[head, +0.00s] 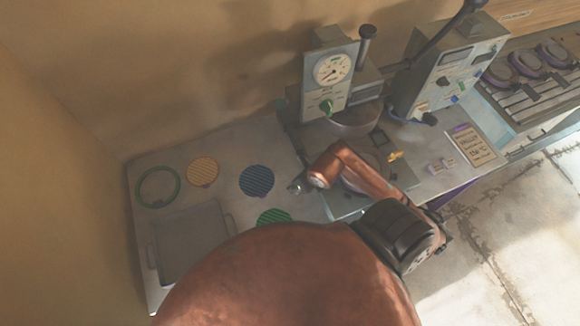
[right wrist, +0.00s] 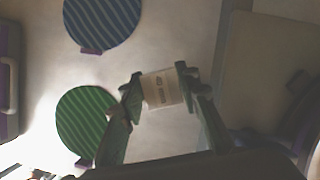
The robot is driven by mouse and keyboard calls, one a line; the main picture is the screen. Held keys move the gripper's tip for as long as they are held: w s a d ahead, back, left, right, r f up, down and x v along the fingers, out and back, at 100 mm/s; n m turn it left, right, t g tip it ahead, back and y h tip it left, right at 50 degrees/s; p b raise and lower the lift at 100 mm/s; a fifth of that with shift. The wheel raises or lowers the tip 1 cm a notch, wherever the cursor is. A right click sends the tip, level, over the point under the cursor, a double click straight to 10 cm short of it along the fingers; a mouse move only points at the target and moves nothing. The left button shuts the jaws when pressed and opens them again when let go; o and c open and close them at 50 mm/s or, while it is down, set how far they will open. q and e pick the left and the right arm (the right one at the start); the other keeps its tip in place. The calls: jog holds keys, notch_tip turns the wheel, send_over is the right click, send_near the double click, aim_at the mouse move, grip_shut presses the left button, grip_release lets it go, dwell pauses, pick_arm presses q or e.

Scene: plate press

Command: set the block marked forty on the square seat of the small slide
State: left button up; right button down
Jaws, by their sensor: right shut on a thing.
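A pale block (right wrist: 160,88) with printed characters, which look like a 40, is between the fingers of my right gripper (right wrist: 158,92) in the right wrist view. The gripper is shut on it. In the head view my right gripper (head: 295,188) is partly hidden by my arm, just right of the blue striped disc. The block cannot be made out there. A small dark square piece (head: 379,137) below the gauge machine, near a yellow part (head: 395,156), may be the slide's seat; I cannot be sure. My left gripper is not in view.
A blue striped disc (head: 258,181), a green striped disc (head: 274,216), an orange disc (head: 203,171) and a green ring (head: 159,187) lie on the bench. A gauge machine (head: 331,75) and a lever machine (head: 448,80) stand behind. Small labelled pieces (head: 441,164) lie right.

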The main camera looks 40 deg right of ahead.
jog(key=w+d, duration=0.1)
jog(key=w, duration=0.4)
jog(key=w+d, duration=0.1)
jog(key=w, duration=0.2)
jog(key=shift+w+d+p, duration=0.3)
jog(key=shift+p, duration=0.05)
jog(key=shift+f, duration=1.75)
jog(key=shift+f, duration=0.15)
jog(key=c, duration=1.5)
grip_release()
jog(key=shift+o, duration=0.2)
